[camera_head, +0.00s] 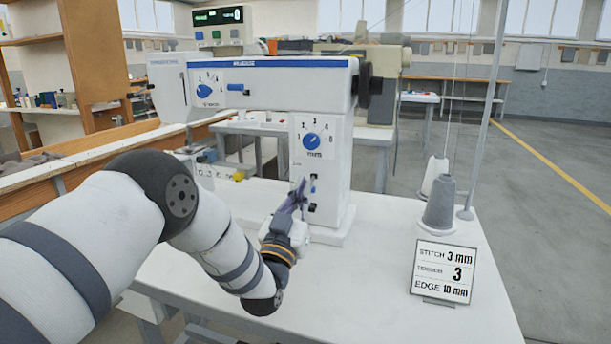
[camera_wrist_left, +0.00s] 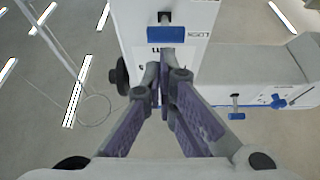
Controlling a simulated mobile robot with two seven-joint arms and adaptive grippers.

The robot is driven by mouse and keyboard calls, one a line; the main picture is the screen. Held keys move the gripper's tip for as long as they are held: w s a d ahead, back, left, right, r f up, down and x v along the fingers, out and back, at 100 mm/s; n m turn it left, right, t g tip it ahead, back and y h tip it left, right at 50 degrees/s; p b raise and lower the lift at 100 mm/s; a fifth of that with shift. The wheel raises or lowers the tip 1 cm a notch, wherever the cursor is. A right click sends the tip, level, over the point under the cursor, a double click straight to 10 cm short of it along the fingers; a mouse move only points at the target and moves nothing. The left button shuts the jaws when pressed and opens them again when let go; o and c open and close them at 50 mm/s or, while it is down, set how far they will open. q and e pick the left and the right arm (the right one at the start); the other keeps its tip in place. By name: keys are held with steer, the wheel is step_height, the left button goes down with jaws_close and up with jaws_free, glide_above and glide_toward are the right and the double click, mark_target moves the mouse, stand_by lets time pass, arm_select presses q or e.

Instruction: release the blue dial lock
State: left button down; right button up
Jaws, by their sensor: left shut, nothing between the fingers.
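The white machine (camera_head: 280,80) stands on the table. Its column carries a blue dial (camera_head: 312,140) with a numbered scale and "mm" under it. Below that is a small blue lock lever (camera_head: 313,187), partly beside my gripper's fingers. In the left wrist view the lever shows as a blue bar (camera_wrist_left: 167,34) by a dark slot, next to an upside-down "LOCK" label. My left gripper (camera_head: 301,184) is shut and empty, close in front of the column. In the wrist view its fingertips (camera_wrist_left: 165,72) lie just below the bar; contact cannot be told. My right gripper is out of view.
The upper arm of the machine has another blue dial (camera_head: 204,91) and a blue lever (camera_head: 237,87). The front of the white table (camera_head: 350,290) is clear.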

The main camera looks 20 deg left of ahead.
arm_select(q)
steer(key=v, duration=0.6)
steer(key=shift+s, duration=0.35)
steer(key=shift+f, duration=0.2)
